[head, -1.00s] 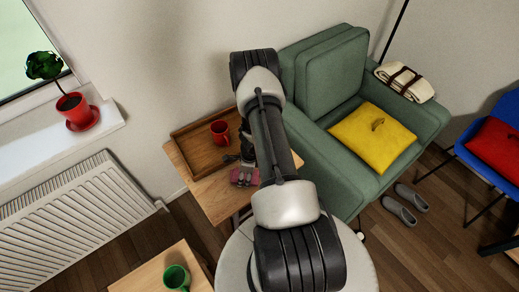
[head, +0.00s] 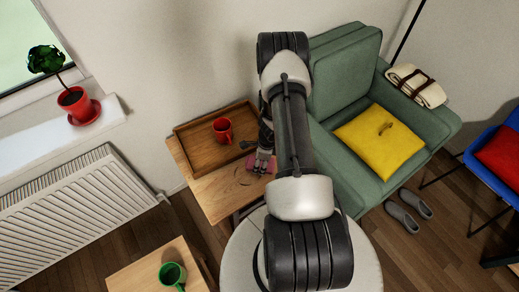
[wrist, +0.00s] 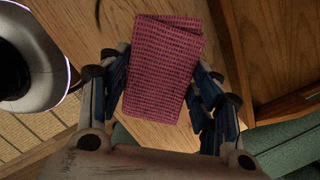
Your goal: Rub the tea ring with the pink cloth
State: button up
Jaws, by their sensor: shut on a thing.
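The pink cloth (wrist: 165,65) is a folded, textured rectangle between the fingers of my gripper (wrist: 160,92) in the wrist view. In the head view my gripper (head: 264,158) is low over the right part of the wooden side table (head: 212,196), with the cloth (head: 262,166) at its tips. The cloth is at or just above the tabletop; I cannot tell if it touches. A faint dark curved mark, the tea ring (head: 243,179), shows on the bare wood to the left of the cloth.
A wooden tray (head: 190,133) with a red mug (head: 222,130) takes up the back of the table. A green armchair (head: 350,165) stands close on the right. A lower table with a green mug (head: 172,275) is in front. The table's front left is clear.

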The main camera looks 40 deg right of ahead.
jog(key=shift+s+a+r+p, duration=0.1)
jog(key=shift+r+p, duration=1.8)
jog(key=shift+r, duration=0.8)
